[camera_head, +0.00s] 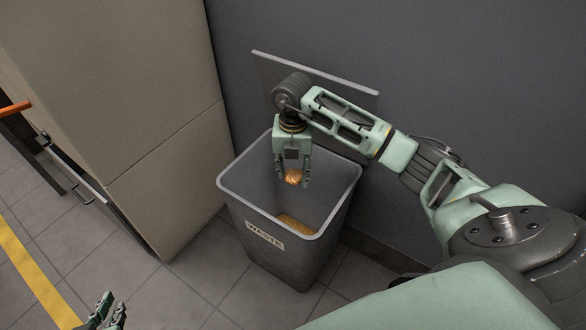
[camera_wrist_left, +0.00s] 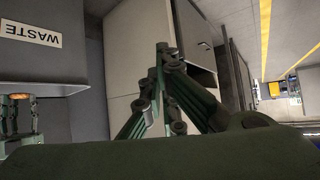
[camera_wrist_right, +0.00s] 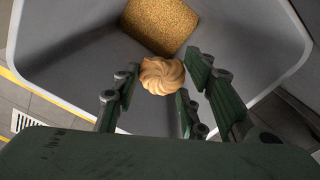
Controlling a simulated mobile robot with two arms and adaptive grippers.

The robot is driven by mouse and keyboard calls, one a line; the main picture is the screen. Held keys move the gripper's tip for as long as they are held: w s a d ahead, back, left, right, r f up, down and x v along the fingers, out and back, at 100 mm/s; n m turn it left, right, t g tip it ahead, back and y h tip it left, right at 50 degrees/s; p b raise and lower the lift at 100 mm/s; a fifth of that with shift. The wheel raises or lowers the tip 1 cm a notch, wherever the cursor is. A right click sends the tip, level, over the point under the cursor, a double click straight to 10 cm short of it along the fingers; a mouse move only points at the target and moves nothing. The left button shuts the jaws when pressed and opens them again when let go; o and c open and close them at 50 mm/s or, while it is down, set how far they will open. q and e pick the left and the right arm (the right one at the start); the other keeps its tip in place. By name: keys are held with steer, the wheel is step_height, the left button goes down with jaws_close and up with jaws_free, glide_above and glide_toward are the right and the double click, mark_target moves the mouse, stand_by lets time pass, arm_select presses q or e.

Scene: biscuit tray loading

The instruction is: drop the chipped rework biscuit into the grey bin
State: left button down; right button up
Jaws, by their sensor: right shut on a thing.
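The biscuit (camera_head: 293,177) is a golden swirled one, held inside the mouth of the grey bin (camera_head: 262,240), which is labelled WASTE. My right gripper (camera_head: 292,172) points down and is shut on it. In the right wrist view the biscuit (camera_wrist_right: 162,76) sits between the fingers, above the bin's inside; I cannot make out the chip. The biscuit also shows at the left edge of the left wrist view (camera_wrist_left: 20,96). My left gripper (camera_head: 106,311) is low at the bottom left, away from the bin. In the left wrist view its fingers (camera_wrist_left: 163,52) meet at the tips, empty.
Golden crumbs (camera_head: 296,225) lie at the bottom of the bin. A beige cabinet (camera_head: 120,110) stands left of the bin, and a dark grey wall (camera_head: 430,70) with a flat panel is behind it. Tiled floor (camera_head: 190,285) with a yellow line (camera_head: 35,275) is clear in front.

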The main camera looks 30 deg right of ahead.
mark_target(293, 174)
arm_select(q)
steer(key=shift+w+d+r+t, duration=0.3)
steer(key=shift+w+r+t, duration=0.3)
steer(key=shift+w+r, duration=0.15)
arm_select(e)
steer(key=shift+f, duration=0.25)
steer(key=o, duration=0.8)
steer(key=shift+r, duration=0.1)
step_height(293, 174, up, 7)
steer(key=shift+r, duration=0.15)
arm_select(q)
steer(key=shift+s, duration=0.15)
arm_select(e)
steer(key=shift+s, duration=0.1)
